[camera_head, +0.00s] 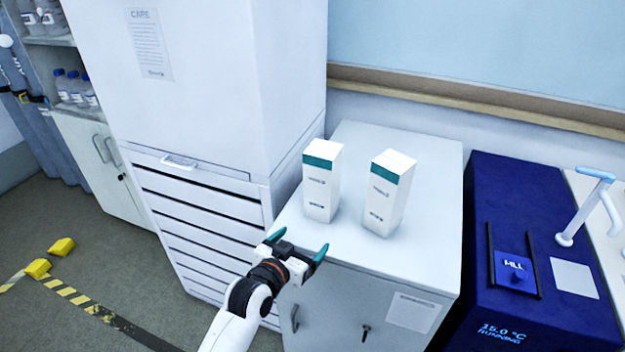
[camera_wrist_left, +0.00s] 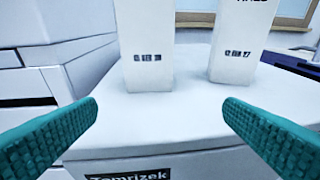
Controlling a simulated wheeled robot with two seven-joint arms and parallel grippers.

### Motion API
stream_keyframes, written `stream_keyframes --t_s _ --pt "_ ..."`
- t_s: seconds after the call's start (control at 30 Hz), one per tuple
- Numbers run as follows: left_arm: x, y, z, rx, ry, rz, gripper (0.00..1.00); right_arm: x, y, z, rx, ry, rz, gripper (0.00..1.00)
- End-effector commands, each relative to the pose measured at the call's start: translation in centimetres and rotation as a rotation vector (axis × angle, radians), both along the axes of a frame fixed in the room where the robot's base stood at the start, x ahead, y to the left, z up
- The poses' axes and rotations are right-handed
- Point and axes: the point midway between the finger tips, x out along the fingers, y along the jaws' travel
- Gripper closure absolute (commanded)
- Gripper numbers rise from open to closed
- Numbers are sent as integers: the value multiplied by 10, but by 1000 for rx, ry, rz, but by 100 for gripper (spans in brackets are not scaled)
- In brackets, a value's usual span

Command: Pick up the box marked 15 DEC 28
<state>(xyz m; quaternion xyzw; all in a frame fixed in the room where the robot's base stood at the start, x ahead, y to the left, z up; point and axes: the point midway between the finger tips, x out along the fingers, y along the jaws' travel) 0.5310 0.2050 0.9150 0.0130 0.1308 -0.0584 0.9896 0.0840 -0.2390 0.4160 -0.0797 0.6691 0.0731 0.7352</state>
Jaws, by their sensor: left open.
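Two tall white boxes with teal top bands stand upright and apart on a white cabinet top (camera_head: 352,248). The left box (camera_head: 321,188) also shows in the left wrist view (camera_wrist_left: 147,35). The right box (camera_head: 385,200) shows there too (camera_wrist_left: 235,40). Their small dark date prints are blurred; the left one seems to end in 28, the right one in 27. My left gripper (camera_head: 299,244) is open and empty at the cabinet's front edge, short of both boxes. In the left wrist view, the left box stands between the teal fingers (camera_wrist_left: 161,107), farther off.
A tall white drawer cabinet (camera_head: 200,100) stands close on the left of the boxes. A dark blue machine (camera_head: 530,230) is on the right. A wall rail (camera_head: 470,95) runs behind. The cabinet top around the boxes is clear.

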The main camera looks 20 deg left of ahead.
Motion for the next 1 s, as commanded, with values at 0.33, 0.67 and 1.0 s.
stream_keyframes --t_s 0.33,0.67,1.0 --pt "43 11 77 -36 -267 38 9 -3 10 4 12 6 -4 64" --pt "95 5 76 -37 -264 36 9 -3 6 13 7 5 -2 64" --pt "130 -5 79 -38 -263 36 9 -1 2 24 3 2 -1 64"
